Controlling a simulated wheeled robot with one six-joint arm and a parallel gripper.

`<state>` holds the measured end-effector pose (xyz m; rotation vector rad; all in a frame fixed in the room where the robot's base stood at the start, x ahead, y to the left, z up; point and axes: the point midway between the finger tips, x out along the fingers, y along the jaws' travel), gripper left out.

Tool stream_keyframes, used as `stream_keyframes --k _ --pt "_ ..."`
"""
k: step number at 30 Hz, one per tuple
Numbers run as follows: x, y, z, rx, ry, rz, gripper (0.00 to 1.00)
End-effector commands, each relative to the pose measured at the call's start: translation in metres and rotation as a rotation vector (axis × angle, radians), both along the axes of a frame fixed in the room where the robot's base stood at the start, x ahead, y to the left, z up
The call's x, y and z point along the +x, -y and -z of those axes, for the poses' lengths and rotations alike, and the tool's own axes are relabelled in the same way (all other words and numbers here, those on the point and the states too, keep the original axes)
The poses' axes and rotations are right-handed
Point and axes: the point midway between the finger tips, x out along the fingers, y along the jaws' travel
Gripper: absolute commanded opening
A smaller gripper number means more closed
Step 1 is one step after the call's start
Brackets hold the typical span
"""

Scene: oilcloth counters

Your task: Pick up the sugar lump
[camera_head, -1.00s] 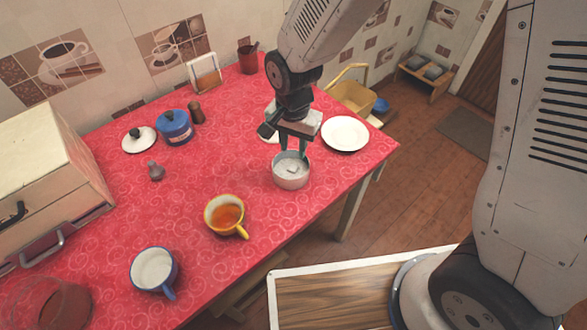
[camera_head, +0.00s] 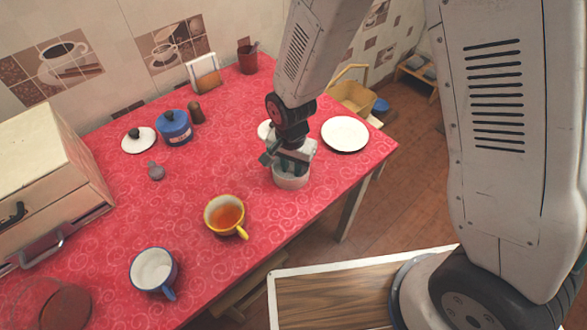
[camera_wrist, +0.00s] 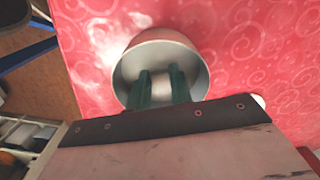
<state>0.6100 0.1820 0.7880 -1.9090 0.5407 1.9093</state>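The pale metal bowl (camera_head: 290,181) stands on the red oilcloth near the table's right front edge. It also shows in the wrist view (camera_wrist: 204,78). My gripper (camera_head: 289,172) is lowered into it from above. In the wrist view, my two green fingers (camera_wrist: 162,84) are apart and point down inside the bowl. A whitish patch, seemingly the sugar lump (camera_wrist: 160,88), shows between them; I cannot tell whether they touch it. In the head view my gripper hides the lump.
A yellow cup of tea (camera_head: 226,215) stands left of the bowl, and a blue-rimmed cup (camera_head: 153,268) is nearer. A white plate (camera_head: 345,134) lies behind right.

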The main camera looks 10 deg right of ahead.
Motion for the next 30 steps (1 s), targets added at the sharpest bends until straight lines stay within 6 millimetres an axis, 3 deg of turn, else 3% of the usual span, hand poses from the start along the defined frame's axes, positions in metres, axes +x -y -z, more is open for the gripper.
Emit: stream_keyframes --k 14,30 --pt "0.001 0.000 -0.007 0.001 0.002 0.000 0.00" --pt "0.000 0.000 -0.094 0.000 0.001 0.000 0.00"
